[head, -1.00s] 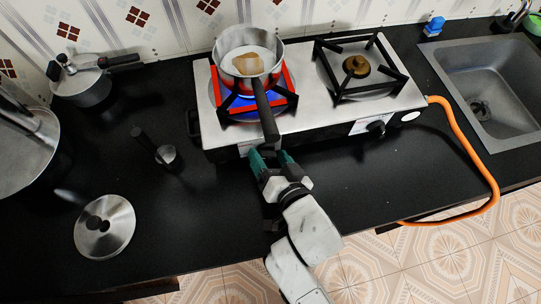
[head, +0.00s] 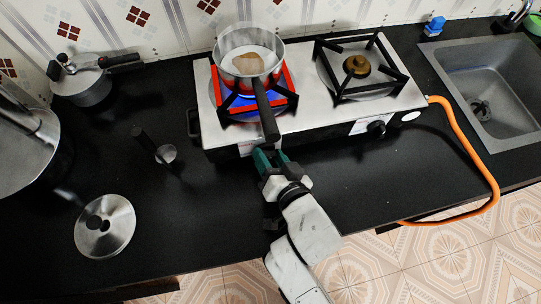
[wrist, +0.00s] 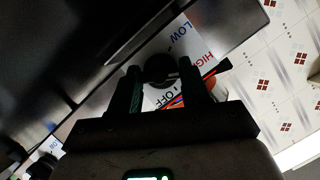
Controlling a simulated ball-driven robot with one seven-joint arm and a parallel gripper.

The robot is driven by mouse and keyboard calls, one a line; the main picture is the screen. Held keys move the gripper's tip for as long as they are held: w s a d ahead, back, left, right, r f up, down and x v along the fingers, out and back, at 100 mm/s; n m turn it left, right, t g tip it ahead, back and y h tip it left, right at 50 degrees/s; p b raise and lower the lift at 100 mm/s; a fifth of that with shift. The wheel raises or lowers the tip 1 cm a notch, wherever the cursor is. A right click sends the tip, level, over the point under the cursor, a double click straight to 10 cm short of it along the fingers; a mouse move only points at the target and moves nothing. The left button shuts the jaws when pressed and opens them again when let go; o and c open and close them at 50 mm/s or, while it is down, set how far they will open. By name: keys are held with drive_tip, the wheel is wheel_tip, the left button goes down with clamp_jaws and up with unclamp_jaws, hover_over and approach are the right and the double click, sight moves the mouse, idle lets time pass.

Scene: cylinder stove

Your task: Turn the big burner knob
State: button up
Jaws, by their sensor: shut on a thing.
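The stove (head: 310,120) is a steel two-burner unit. A black burner knob (wrist: 160,70) shows between my fingers in the wrist view, on a white label reading LOW, HIGH and OFF. In the head view this left knob is hidden behind my gripper and the pan handle. My gripper (head: 270,155), with dark green fingers, is at the stove's front face below the lit left burner. It is shut on the knob, and it also shows in the wrist view (wrist: 165,85). The left burner has a blue flame and a glowing red grate (head: 286,102).
A saucepan (head: 248,55) with brown contents sits on the left burner. Its black handle (head: 266,112) juts out above my gripper. The right burner (head: 356,65) is bare, with its own knob (head: 376,128). An orange hose (head: 470,135) runs right, beside the sink (head: 490,85).

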drive_tip(key=n+h+b, duration=0.1)
drive_tip(key=n+h, duration=0.1)
drive_tip(key=n, duration=0.1)
drive_tip(key=shift+a+n+h+b, duration=0.15)
drive_tip(key=shift+n+h+b, duration=0.15)
drive_tip(key=n+h+b, duration=0.1)
drive_tip(key=n, duration=0.1)
drive_tip(key=n+t+h+b, duration=0.1)
drive_tip(key=n, duration=0.1)
drive_tip(key=shift+s+a+h, duration=0.1)
drive_tip(key=shift+a+h, duration=0.05)
drive_tip(key=shift+h, duration=0.25)
drive_tip(key=shift+t, duration=0.3)
idle(0.4)
drive_tip(key=o, duration=1.1)
drive_tip(key=shift+c, duration=0.2)
drive_tip(key=a+b+v, duration=0.1)
drive_tip(key=v, duration=0.9)
drive_tip(key=shift+s+d+r, duration=0.2)
drive_tip(key=shift+s+d, duration=0.2)
drive_tip(key=shift+d, duration=0.1)
